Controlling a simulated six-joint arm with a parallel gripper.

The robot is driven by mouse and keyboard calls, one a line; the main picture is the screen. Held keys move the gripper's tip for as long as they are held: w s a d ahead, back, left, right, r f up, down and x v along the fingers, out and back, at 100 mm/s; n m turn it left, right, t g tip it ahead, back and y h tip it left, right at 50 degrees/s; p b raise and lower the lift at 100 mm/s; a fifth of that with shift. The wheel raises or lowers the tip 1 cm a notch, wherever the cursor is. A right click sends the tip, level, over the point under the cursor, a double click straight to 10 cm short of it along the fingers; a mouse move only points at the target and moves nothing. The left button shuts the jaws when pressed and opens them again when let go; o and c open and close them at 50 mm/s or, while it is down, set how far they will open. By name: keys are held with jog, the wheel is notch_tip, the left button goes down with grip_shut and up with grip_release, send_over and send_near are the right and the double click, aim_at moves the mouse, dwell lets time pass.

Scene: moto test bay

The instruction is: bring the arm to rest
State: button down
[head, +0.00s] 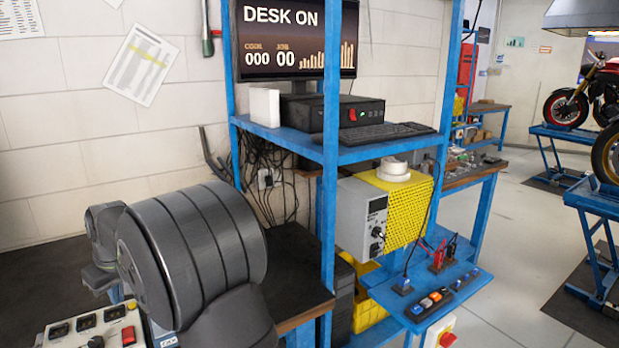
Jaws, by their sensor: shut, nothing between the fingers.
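My arm (195,250) fills the lower left of the head view. A large dark grey, ribbed round joint is close to the camera, and smaller grey links show behind it at the left. The arm stands in front of a dark bench top and left of the blue rack. I do not see my gripper's fingers in this view. The monitor (292,40) on the rack reads "DESK ON", with code 000 and job 00.
The blue rack (330,165) holds a black box (335,114) and a keyboard (385,133). Below are a grey power unit (362,217) and a blue switch shelf (425,290). A control panel (98,330) with a red button sits at the lower left. Motorcycles stand on lifts at the right.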

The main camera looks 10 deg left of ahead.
jog(key=w+d+n+g, duration=0.1)
jog(key=w+d+n, duration=0.5)
jog(key=w+d, duration=0.8)
jog(key=shift+r, duration=0.3)
jog(key=shift+a, duration=0.1)
jog(key=s+a+m+t, duration=0.1)
jog(key=s+a+m, duration=0.4)
jog(key=s+a, duration=0.7)
jog(key=shift+s+a+r, duration=0.25)
jog(key=shift+a+r, duration=0.1)
jog(key=shift+r, duration=0.1)
jog(key=shift+w, duration=0.1)
